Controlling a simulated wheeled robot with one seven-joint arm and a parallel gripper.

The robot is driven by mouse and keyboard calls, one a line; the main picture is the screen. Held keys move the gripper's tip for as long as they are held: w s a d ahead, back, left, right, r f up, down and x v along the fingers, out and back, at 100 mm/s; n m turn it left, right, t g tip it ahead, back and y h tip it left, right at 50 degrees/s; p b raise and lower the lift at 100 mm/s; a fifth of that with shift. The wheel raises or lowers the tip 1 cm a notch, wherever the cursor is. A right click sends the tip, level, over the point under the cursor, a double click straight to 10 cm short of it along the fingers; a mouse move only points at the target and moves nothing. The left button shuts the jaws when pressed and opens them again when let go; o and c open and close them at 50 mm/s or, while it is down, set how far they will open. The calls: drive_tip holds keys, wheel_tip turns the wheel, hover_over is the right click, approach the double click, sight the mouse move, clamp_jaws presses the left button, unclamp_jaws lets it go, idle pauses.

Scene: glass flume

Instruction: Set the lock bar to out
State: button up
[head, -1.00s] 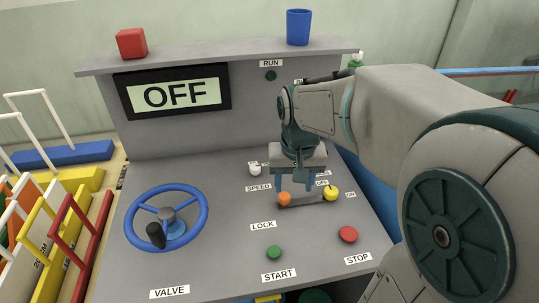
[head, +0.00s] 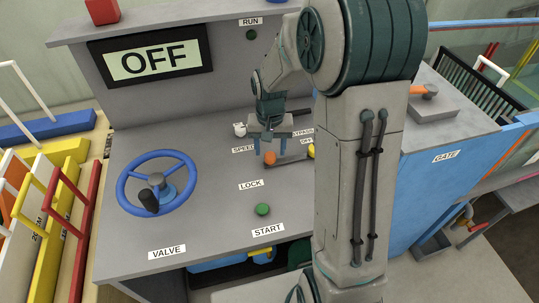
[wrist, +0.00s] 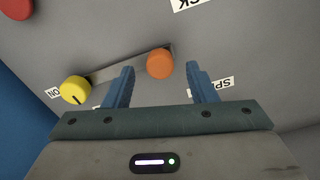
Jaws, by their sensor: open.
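The lock bar is a thin grey bar on the sloping panel, with an orange knob (head: 269,158) at its left end, above the LOCK label (head: 251,185). In the wrist view the orange knob (wrist: 160,64) shows between the blue fingertips, with the bar (wrist: 118,66) running from it towards a yellow knob. My gripper (head: 269,147) is open over the orange knob, one finger on each side; in the wrist view (wrist: 160,80) a gap shows at both sides. Whether the fingers touch the panel, I cannot tell. My arm hides the bar's right part in the head view.
The yellow bypass knob (wrist: 75,89) is close to the bar's other end. A white speed knob (head: 240,129), green start button (head: 263,209) and blue valve wheel (head: 157,183) share the panel. The display (head: 153,60) reads OFF. A red button (wrist: 16,8) is partly in view.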

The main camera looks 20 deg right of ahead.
sight(270, 156)
drive_tip(key=shift+f, duration=2.05)
